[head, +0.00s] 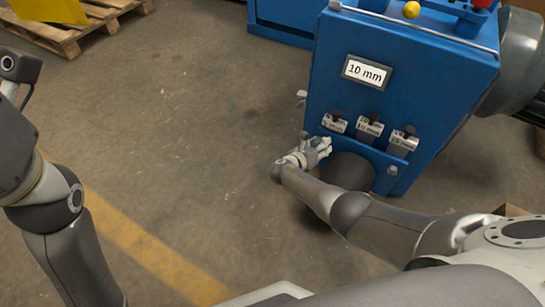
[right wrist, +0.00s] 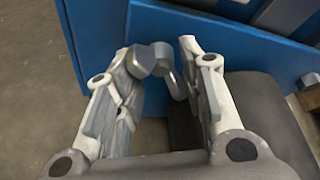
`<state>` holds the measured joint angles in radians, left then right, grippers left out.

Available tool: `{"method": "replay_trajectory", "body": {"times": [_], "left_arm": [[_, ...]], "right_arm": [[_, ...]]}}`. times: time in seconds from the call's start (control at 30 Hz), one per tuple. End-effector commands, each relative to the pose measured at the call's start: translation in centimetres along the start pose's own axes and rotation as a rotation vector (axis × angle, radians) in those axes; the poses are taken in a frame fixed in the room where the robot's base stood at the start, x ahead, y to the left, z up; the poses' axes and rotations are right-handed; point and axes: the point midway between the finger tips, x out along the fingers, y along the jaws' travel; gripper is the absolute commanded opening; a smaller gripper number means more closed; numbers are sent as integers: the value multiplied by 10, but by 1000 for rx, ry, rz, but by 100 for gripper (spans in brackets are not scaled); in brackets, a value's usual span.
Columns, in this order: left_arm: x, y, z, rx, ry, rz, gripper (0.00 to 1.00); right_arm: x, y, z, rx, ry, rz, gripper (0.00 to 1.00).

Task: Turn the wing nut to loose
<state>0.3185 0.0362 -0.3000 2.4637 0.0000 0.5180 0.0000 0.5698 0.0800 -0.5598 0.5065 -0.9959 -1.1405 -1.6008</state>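A grey wing nut (right wrist: 163,62) sits at the blue machine's edge in the right wrist view. My right gripper (right wrist: 157,55) has its two fingers apart, one on each side of the nut. The nut's left lobe looks very close to the left finger; I cannot tell whether they touch. In the head view my right gripper (head: 322,148) is at the lower left of the blue machine (head: 420,75) and hides this nut. Other grey knobs (head: 302,97) (head: 392,170) show on the machine. My left arm is at the left edge, its gripper out of frame.
The machine's front carries a "10 mm" display (head: 367,72) and several labelled metal blocks (head: 369,127). A dark rounded part (head: 348,171) sits beside my right gripper. A wooden pallet (head: 70,38) lies at the upper left.

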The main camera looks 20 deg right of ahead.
Motion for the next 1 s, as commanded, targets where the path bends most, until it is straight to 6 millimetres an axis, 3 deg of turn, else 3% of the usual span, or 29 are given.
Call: {"method": "replay_trajectory", "body": {"times": [0.2, 0.53, 1.0], "left_arm": [[7, -1, 1, 0, 0, 0, 40], [-4, 0, 0, 0, 0, 0, 40], [-50, 6, -7, 0, 0, 0, 40]], "right_arm": [[1, -4, -1, 192, -1, 77, 36], [2, -5, -4, 452, -1, 184, 36], [4, -5, -10, 787, -1, 323, 36]]}}
